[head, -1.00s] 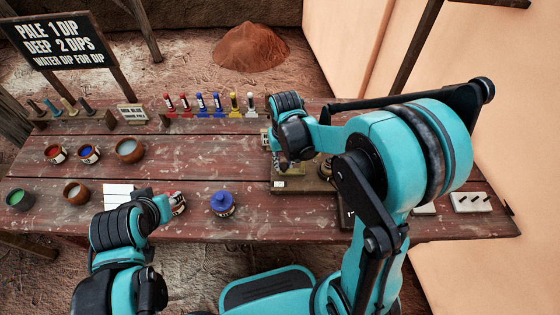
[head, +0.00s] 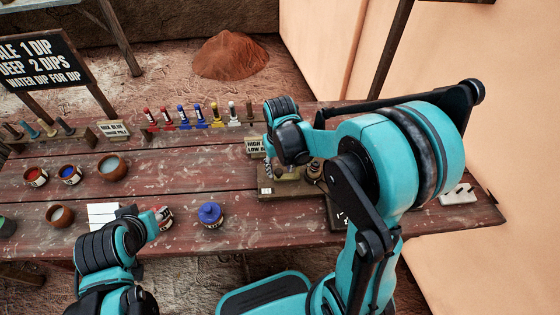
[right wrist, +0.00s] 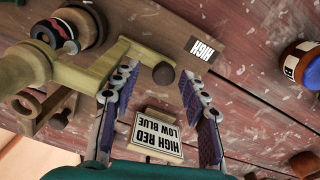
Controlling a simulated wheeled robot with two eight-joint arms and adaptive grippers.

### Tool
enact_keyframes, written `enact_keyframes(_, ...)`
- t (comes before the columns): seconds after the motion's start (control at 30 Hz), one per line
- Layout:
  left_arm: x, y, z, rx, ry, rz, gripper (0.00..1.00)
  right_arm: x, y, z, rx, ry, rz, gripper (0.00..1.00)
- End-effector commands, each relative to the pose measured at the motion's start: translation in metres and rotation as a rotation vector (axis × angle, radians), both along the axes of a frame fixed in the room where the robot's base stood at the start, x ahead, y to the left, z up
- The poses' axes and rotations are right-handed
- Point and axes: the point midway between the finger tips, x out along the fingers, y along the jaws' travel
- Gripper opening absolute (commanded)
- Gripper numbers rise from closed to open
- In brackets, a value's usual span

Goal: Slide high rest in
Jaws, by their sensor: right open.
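The high rest appears to be the pale wooden bar with a dark round knob (right wrist: 163,74), near the "HIGH" label (right wrist: 202,50) in the right wrist view. My right gripper (right wrist: 160,108) is open, with one ribbed finger on each side of the knob's line. I cannot tell whether either finger touches it. In the head view my right gripper (head: 268,168) is above the left end of the wooden stand (head: 290,191), and my wrist hides part of it. My left gripper (head: 150,222) is beside a red-labelled jar (head: 166,217); its fingers are unclear.
A "HIGH RED LOW BLUE" sign (right wrist: 158,134) stands close to my right fingers. A blue jar (head: 210,215) is left of the stand. Several coloured pegs (head: 200,117) line the back. Bowls (head: 112,168) stand at left. The table's middle is clear.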

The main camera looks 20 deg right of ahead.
Motion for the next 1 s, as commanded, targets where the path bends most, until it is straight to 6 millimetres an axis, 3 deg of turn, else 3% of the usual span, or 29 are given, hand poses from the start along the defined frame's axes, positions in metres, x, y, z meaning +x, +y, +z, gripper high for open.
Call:
enact_keyframes(0.17, 0.000, 0.000, 0.000, 0.000, 0.000, 0.000, 0.40, -0.001, 0.000, 0.026, 0.000, 0.000, 0.000, 0.44)
enact_keyframes(0.4, 0.000, 0.000, 0.000, 0.000, 0.000, 0.000, 0.40, -0.001, -0.001, 0.078, 0.000, 0.000, -0.001, 0.44)
enact_keyframes(0.6, 0.000, 0.000, 0.000, 0.000, 0.000, 0.000, 0.40, 0.000, -0.001, 0.108, -0.001, 0.000, -0.001, 0.44)
enact_keyframes(1.0, 0.000, 0.000, 0.000, 0.000, 0.000, 0.000, 0.40, 0.000, -0.001, 0.117, -0.001, 0.000, -0.001, 0.44)
